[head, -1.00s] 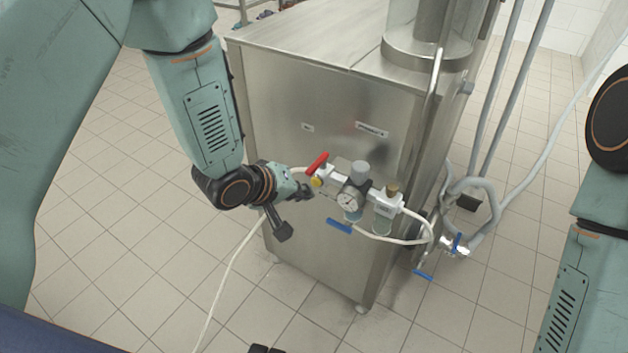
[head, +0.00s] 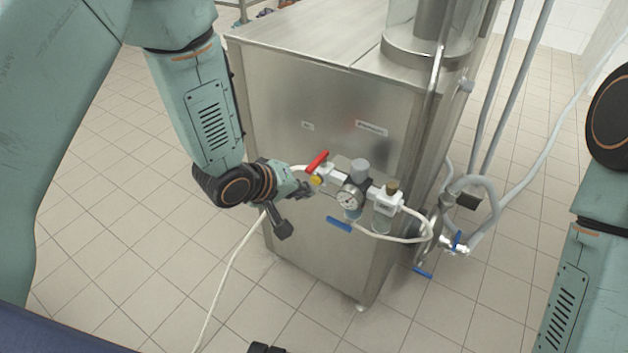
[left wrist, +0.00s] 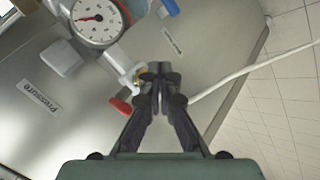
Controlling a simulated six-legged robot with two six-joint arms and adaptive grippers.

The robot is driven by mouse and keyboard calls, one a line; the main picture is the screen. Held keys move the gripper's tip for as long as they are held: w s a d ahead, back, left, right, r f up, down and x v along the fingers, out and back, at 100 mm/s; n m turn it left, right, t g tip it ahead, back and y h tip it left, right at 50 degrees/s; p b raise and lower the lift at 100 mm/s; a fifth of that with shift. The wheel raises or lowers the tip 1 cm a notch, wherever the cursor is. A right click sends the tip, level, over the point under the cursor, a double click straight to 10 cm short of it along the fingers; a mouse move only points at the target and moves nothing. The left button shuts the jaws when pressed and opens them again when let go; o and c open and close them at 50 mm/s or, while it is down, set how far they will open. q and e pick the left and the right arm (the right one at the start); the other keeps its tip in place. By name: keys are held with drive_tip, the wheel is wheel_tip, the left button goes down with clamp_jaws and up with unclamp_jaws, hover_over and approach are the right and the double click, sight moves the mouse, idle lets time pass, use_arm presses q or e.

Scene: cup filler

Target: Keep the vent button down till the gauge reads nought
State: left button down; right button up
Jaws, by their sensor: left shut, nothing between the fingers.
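The pressure gauge (head: 349,199) sits on the air unit on the front of the steel machine. In the left wrist view the gauge (left wrist: 97,18) shows a red needle pointing left, off to one side of the dial; its figures are too small to read. A small yellow button (head: 316,181), which looks like the vent button, sits below the red lever. My left gripper (head: 305,188) is shut and empty, its tips at the button. In the left wrist view the fingertips (left wrist: 158,74) partly hide the yellow part (left wrist: 138,77); I cannot tell whether it is pressed.
The red lever (head: 317,161) is close above my left fingertips. A blue lever (head: 339,224) and a pale hose (head: 385,239) lie below the gauge. Dark tips (head: 265,349), perhaps my right gripper, barely show at the bottom edge.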

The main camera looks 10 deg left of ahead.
idle(0.4)
use_arm(q)
drive_tip(key=shift+w+d+p, duration=0.2)
drive_tip(key=shift+w+p, duration=0.25)
drive_tip(key=shift+w+d+r+p, duration=0.15)
drive_tip(key=shift+w+p, duration=0.15)
drive_tip(key=shift+w, duration=0.25)
idle(2.4)
drive_tip(key=shift+s, duration=0.1)
idle(1.8)
drive_tip(key=shift+s+a+p, duration=0.35)
drive_tip(key=shift+s+p, duration=0.05)
drive_tip(key=shift+s, duration=0.45)
drive_tip(key=shift+s+a+p, duration=0.2)
drive_tip(key=shift+s+a, duration=0.1)
drive_tip(key=shift+s, duration=0.5)
drive_tip(key=shift+s+a+p, duration=0.25)
drive_tip(key=shift+s, duration=0.55)
drive_tip(key=shift+s+a+p, duration=0.2)
drive_tip(key=shift+s+a, duration=0.1)
drive_tip(key=shift+s, duration=0.5)
